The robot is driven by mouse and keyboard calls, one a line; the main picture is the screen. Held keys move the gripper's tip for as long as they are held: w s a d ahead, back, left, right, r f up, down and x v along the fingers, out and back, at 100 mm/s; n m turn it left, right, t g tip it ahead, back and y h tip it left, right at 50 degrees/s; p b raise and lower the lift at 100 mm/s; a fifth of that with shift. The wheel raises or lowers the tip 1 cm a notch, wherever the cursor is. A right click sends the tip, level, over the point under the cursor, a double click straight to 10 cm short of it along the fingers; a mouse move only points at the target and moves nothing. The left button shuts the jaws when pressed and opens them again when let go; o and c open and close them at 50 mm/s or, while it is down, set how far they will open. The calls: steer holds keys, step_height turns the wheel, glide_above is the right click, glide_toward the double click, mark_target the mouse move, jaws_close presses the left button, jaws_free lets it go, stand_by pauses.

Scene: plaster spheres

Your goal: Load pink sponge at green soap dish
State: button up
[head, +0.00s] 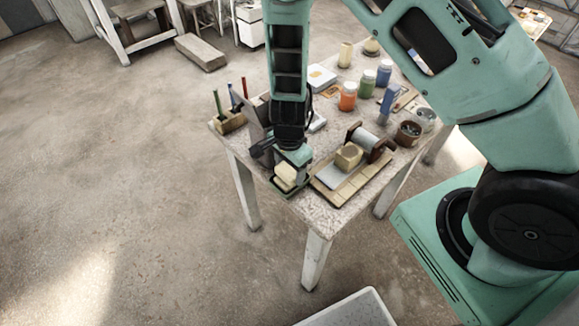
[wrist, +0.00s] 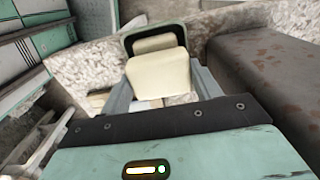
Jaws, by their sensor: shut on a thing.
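My gripper (head: 291,162) points down over the front left corner of the table. It is shut on a pale cream block (head: 287,174), apparently the sponge; it looks cream, not pink. In the wrist view the block (wrist: 158,76) sits between my two grey fingers (wrist: 162,92). The green soap dish (head: 291,193) is right under the block at the table corner. In the wrist view its dark rim (wrist: 183,29) shows beyond the block, with another cream surface (wrist: 155,43) inside. I cannot tell whether the block touches the dish.
A pencil holder (head: 230,122) stands left. Paint jars (head: 348,97) and a brown bowl (head: 408,133) stand farther back. The floor left is clear.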

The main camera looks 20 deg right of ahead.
mark_target(290, 169)
steer(key=shift+r+p, duration=3.25)
steer(key=shift+r, duration=0.25)
steer(key=shift+f, duration=0.1)
